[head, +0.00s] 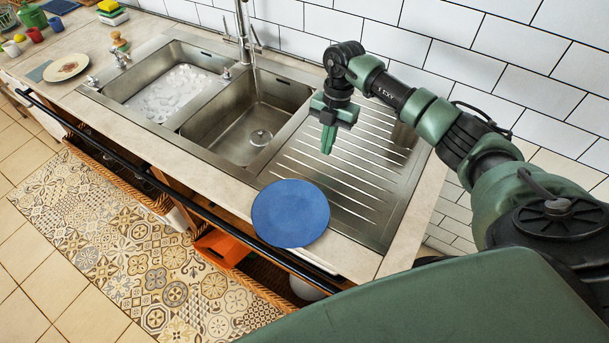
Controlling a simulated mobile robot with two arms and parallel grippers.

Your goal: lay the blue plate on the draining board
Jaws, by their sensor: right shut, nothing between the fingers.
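The blue plate (290,213) is a flat round disc at the front edge of the counter. In the picture it overlaps the counter's front strip and the near left corner of the draining board (372,215). I cannot tell whether it rests on the raised rim there. The ribbed metal draining board is right of the sink and otherwise mostly bare. My right gripper (328,143) is shut and empty, pointing down above the draining board, behind the plate and apart from it. My left gripper is not in view.
Two sink basins (237,125) lie to the left, the farther one holding whitish pieces. The tap (243,35) stands behind them. A metal cylinder (405,133) stands at the board's far right, partly behind my arm. A black rail (150,180) runs along the counter front.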

